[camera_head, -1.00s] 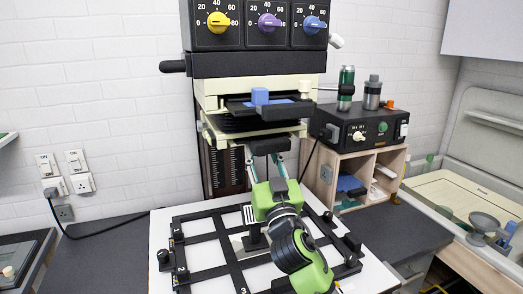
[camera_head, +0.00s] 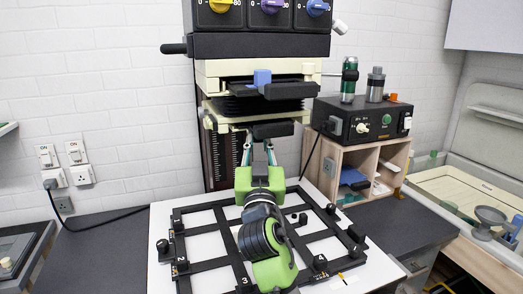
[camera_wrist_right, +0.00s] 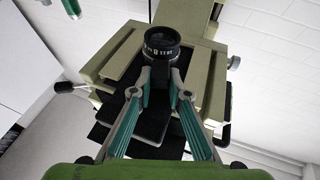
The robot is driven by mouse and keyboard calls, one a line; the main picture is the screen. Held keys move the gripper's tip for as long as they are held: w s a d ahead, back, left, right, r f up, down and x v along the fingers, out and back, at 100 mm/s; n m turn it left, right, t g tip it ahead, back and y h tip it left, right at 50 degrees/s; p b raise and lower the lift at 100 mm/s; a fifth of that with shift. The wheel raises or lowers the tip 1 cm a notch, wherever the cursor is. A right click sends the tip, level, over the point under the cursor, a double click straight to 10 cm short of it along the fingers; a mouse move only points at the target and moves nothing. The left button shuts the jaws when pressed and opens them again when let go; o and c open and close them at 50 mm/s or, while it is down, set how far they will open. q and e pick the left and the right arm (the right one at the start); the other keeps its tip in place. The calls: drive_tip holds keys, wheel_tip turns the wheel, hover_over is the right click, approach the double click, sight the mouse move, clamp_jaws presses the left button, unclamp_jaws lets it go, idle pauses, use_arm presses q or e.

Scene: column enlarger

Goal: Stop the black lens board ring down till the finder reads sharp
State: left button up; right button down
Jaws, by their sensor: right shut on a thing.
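The black lens board ring (camera_wrist_right: 161,42), marked with white aperture numbers, hangs under the enlarger in the right wrist view. My right gripper (camera_wrist_right: 160,75) has its two teal-sided fingers on either side of the ring's near edge and is shut on it. In the head view my right gripper (camera_head: 258,143) points up under the cream enlarger head (camera_head: 215,112), behind a black flat part (camera_head: 273,130). The ring itself is hidden there. I cannot pick out the finder for certain. My left gripper is not in view.
A black easel frame (camera_head: 203,265) lies on the white baseboard (camera_head: 160,217) below my arm. A black control box (camera_head: 335,117) with a green and a silver canister stands on a wooden shelf at right. Dark counter (camera_head: 100,240) is clear at left.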

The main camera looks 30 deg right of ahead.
drive_tip(key=shift+w+a+g+h, duration=0.1)
drive_tip(key=shift+g+h, duration=0.3)
drive_tip(key=shift+h, duration=0.1)
drive_tip(key=c, duration=1.9)
unclamp_jaws()
drive_tip(key=v, duration=1.2)
drive_tip(key=shift+f, duration=0.1)
